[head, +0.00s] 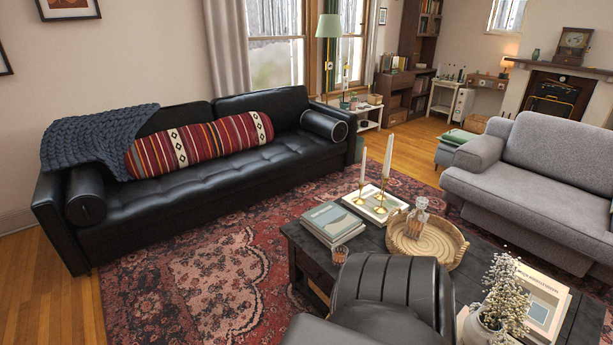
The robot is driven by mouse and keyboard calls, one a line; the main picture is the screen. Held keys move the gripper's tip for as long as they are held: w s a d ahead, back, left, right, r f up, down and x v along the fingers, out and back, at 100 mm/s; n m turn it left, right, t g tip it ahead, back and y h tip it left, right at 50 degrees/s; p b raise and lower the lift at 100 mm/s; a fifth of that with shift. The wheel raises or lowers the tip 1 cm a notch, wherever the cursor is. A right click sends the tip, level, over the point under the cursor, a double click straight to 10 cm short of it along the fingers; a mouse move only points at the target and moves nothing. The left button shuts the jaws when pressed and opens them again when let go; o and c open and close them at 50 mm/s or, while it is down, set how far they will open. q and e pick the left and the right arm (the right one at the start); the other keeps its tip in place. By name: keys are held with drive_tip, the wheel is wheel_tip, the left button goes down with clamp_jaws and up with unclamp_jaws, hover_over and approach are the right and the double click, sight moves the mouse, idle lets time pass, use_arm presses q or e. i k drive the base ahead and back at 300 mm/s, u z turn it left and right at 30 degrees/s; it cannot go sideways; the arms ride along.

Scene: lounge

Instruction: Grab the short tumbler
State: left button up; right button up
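A short tumbler (340,254) of clear glass with an amber tint stands near the left front edge of the dark coffee table (307,248). It is just in front of a stack of books (333,224). A glass decanter (417,218) stands on a round woven tray (455,240) to its right. Neither of my grippers shows in the head view.
A black ribbed shape (388,282) hides part of the table's near side. Brass candlesticks (381,208) with white candles stand behind the tumbler. A vase of small white flowers (500,305) is at the right. Red patterned rug (190,285) lies open at the left.

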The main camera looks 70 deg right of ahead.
sight(340, 252)
drive_tip(key=z, duration=0.2)
drive_tip(key=i, duration=0.9)
drive_tip(key=z, duration=1.25)
drive_tip(key=i, duration=0.75)
drive_tip(key=z, duration=0.65)
